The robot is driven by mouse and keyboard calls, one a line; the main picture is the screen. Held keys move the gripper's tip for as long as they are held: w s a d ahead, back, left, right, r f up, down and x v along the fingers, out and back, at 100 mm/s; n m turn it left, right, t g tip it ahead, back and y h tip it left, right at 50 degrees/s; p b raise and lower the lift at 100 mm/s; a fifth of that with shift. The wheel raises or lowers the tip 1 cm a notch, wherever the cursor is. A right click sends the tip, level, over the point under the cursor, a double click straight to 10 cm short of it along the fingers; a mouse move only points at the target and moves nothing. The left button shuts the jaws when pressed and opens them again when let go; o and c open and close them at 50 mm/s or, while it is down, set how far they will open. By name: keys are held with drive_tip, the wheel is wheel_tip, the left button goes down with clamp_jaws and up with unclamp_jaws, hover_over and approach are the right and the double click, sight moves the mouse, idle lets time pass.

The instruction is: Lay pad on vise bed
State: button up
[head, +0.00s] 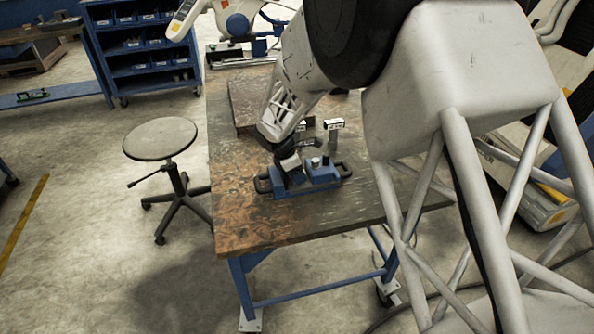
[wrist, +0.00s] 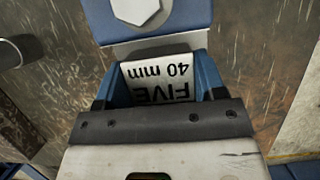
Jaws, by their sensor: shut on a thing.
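The blue vise (head: 322,174) lies on the worktable, with a handle at each end. Its blue top and a silver hex bolt (wrist: 138,10) show at the upper edge of the wrist view. My gripper (head: 291,172) is over the left part of the vise, pointing down. It is shut on the pad, a pale block (wrist: 155,72) marked "FIVE 40 mm", which reads upside down between two blue side pieces. The pad is right beside the bolted blue part. Its underside is hidden, so I cannot tell whether it touches the bed.
The worktable (head: 250,222) has clear room in front of the vise. Two small white-topped blocks, one a labelled block (head: 334,125), stand behind the vise. A stool (head: 160,139) stands left of the table. Another white arm (head: 188,16) is at the back.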

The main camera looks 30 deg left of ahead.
drive_tip(key=o, duration=1.6)
drive_tip(key=shift+o, duration=0.2)
drive_tip(key=v, duration=1.2)
drive_tip(key=shift+r, duration=0.1)
